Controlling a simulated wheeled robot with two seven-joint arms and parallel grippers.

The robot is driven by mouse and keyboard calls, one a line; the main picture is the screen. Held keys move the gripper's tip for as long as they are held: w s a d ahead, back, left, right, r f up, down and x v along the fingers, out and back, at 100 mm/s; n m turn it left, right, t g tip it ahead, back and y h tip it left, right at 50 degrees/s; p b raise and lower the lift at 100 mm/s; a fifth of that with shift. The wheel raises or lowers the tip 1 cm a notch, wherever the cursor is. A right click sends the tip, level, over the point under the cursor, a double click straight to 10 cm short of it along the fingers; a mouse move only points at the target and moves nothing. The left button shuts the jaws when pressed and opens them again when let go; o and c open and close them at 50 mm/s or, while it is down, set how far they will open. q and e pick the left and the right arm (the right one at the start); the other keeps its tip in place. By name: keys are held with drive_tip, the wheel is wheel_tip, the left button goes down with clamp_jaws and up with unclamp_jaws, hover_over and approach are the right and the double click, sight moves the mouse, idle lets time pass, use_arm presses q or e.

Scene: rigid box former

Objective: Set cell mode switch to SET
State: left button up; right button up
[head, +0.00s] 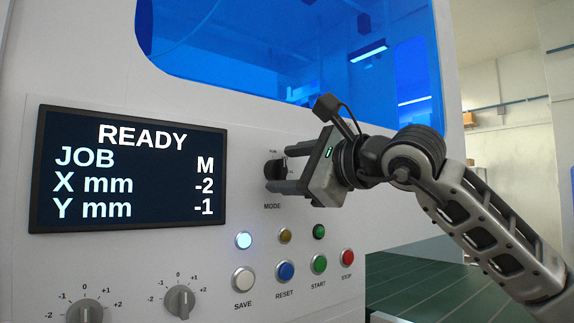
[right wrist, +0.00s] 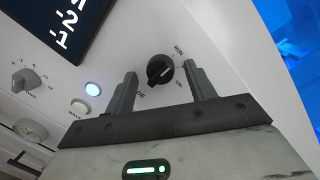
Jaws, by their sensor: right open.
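The mode switch is a round black knob (head: 274,169) on the white panel, above the printed word MODE. It also shows in the right wrist view (right wrist: 160,70), with small labels beside it. My left gripper is not in view.
A display (head: 130,172) reads READY, JOB M, X mm -2, Y mm -1. Below the switch are SAVE (head: 243,279), RESET (head: 285,271), START (head: 319,264) and STOP (head: 347,257) buttons, with lamps above. Two grey dials (head: 180,301) sit lower left. A blue window (head: 300,45) is above.

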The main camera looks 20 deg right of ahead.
drive_tip(key=shift+w+a, duration=0.2)
drive_tip(key=shift+w, duration=0.2)
drive_tip(key=shift+c, duration=0.3)
drive_tip(key=c, duration=0.9)
